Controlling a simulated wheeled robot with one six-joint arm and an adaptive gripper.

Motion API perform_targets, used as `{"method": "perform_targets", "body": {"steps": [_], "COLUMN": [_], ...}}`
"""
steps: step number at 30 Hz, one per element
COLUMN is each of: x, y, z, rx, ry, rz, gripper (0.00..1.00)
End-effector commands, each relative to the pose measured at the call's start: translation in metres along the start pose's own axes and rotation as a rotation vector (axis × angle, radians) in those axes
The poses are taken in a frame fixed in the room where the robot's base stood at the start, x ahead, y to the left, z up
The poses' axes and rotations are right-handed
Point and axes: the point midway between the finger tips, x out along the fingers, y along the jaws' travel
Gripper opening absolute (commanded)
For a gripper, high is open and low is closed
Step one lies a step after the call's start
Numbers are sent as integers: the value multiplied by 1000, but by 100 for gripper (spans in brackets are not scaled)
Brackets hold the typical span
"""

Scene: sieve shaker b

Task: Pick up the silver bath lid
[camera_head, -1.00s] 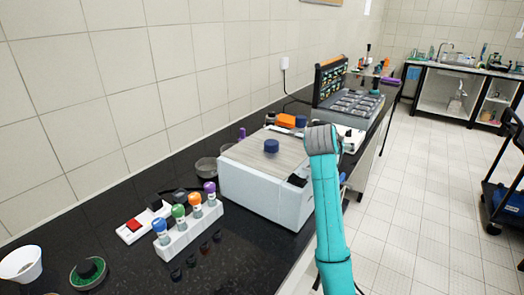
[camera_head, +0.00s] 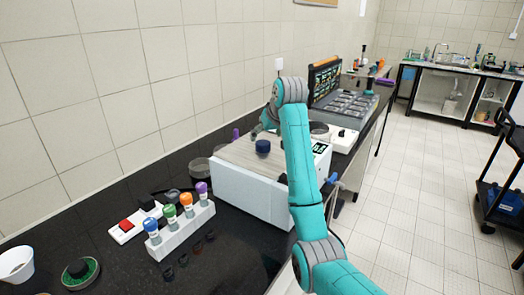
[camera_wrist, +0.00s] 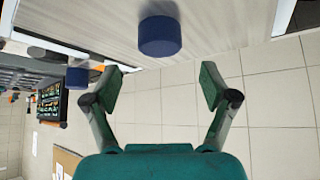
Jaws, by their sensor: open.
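The silver bath lid (camera_head: 238,153) is a flat, brushed panel lying on top of the white bath (camera_head: 245,190). A dark blue round knob (camera_head: 263,147) stands on it. In the wrist view the lid (camera_wrist: 215,25) fills the upper part and its knob (camera_wrist: 159,36) is at the top middle. My gripper (camera_wrist: 158,87) is open, with its two fingers spread and nothing between them. The knob lies beyond the fingertips, lined up roughly with the gap. In the head view my arm hides part of the bath's right side, and the gripper shows only partly beyond the lid.
A white rack of colour-capped tubes (camera_head: 180,228) stands at the front left of the black bench (camera_head: 95,225). A second blue knob (camera_wrist: 77,77) shows in the wrist view. A device with a dark screen (camera_head: 325,78) stands behind. The tiled wall runs close along the bench.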

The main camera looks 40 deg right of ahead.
Motion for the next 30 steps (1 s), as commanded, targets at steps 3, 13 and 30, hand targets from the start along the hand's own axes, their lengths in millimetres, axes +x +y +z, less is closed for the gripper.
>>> {"method": "perform_targets", "body": {"steps": [3, 13, 30], "x": [6, 46, 57], "y": [0, -1, -1], "z": [0, 7, 6], "rx": [0, 1, 1], "ry": [1, 0, 2], "rz": [0, 1, 1], "gripper": [84, 84, 37]}}
